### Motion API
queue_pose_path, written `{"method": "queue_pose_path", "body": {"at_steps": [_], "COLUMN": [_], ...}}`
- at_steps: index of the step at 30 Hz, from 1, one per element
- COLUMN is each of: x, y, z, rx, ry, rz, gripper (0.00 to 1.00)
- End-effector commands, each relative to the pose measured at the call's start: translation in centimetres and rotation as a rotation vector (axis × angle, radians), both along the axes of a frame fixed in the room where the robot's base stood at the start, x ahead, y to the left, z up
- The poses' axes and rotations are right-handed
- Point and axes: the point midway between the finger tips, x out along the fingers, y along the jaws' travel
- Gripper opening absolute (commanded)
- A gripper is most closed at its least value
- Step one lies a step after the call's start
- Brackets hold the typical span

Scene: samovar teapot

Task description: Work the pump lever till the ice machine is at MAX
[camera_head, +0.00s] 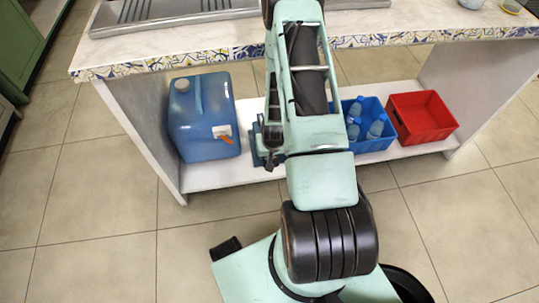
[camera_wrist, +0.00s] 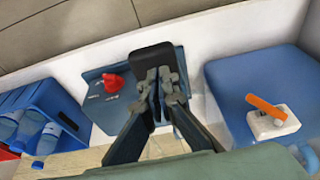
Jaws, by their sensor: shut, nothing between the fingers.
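A blue unit (camera_wrist: 103,112) with a red pointer-like part (camera_wrist: 113,82) and small white markings stands on the low shelf. I cannot read its setting. A black block (camera_wrist: 151,55), perhaps the lever's end, rises beside it. My gripper (camera_wrist: 160,76) is shut and empty, with its fingertips over the lower part of the black block in the wrist view. I cannot tell whether they touch it. In the head view my arm hides most of the blue unit (camera_head: 258,156); only its left edge shows.
A blue water jug (camera_head: 205,118) with a white tap and orange handle (camera_wrist: 266,106) stands close by. On the other side are a blue crate (camera_head: 376,146) of bottles and a red crate (camera_head: 424,112). A tiled counter (camera_head: 180,58) overhangs the shelf. The floor in front is clear.

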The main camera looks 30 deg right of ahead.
Motion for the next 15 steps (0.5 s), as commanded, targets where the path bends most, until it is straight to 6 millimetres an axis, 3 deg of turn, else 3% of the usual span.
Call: {"method": "queue_pose_path", "body": {"at_steps": [5,15], "x": [-0.3,-1.0], "y": [0.1,0.3], "z": [-1.6,-7.0], "rx": [0.001,0.001], "ry": [0.002,0.003], "rz": [0.000,0.001], "gripper": [0.00,0.00]}}
